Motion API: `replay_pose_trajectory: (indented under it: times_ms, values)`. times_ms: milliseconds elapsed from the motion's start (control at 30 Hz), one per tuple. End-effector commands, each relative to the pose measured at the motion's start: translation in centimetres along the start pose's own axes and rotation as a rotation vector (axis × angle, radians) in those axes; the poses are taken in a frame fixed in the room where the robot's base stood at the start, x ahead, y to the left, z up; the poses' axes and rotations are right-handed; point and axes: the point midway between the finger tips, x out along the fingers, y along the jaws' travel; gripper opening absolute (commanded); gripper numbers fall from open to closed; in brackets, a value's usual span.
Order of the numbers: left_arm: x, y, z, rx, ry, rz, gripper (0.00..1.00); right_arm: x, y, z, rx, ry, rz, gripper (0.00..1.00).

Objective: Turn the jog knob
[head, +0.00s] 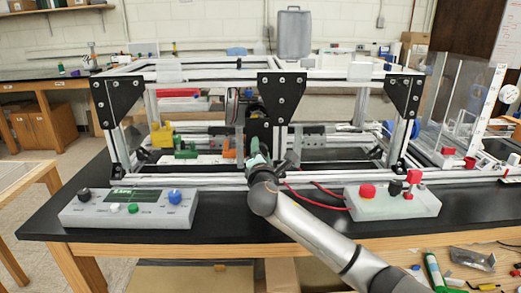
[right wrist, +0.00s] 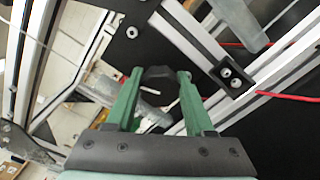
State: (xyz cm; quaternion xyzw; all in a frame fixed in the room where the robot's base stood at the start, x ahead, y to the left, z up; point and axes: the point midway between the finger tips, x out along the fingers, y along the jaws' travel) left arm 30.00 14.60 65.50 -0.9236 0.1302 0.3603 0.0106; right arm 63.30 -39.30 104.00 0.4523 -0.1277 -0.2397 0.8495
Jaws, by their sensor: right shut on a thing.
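My right gripper (head: 258,160) is at the front middle of the extrusion frame (head: 225,183), its arm coming in from the lower right. In the right wrist view its two green fingers (right wrist: 158,80) are shut on a dark knob (right wrist: 158,73), which shows between the fingertips. In the head view this knob is hidden behind the gripper. The knob carries no label I can read, and its turn angle cannot be told. My left gripper is not in view.
A grey control box (head: 120,222) with a display, a black knob (head: 84,195) and a blue knob (head: 174,196) stands at front left. Another box (head: 388,208) with a red button (head: 367,191) stands at front right. Red cables run near my right arm.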

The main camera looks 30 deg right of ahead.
Motion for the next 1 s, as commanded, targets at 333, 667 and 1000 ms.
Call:
replay_pose_trajectory:
  times_ms: [333,667,1000]
  values:
    - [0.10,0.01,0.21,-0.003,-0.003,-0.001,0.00,-0.06,-0.31,-0.27,0.329,0.003,-0.004,0.00]
    - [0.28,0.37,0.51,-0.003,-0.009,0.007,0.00,-0.05,-0.40,-0.28,0.573,0.002,-0.004,0.00]
    - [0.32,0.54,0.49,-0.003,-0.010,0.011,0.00,-0.04,-0.37,-0.25,0.694,0.002,-0.003,0.00]
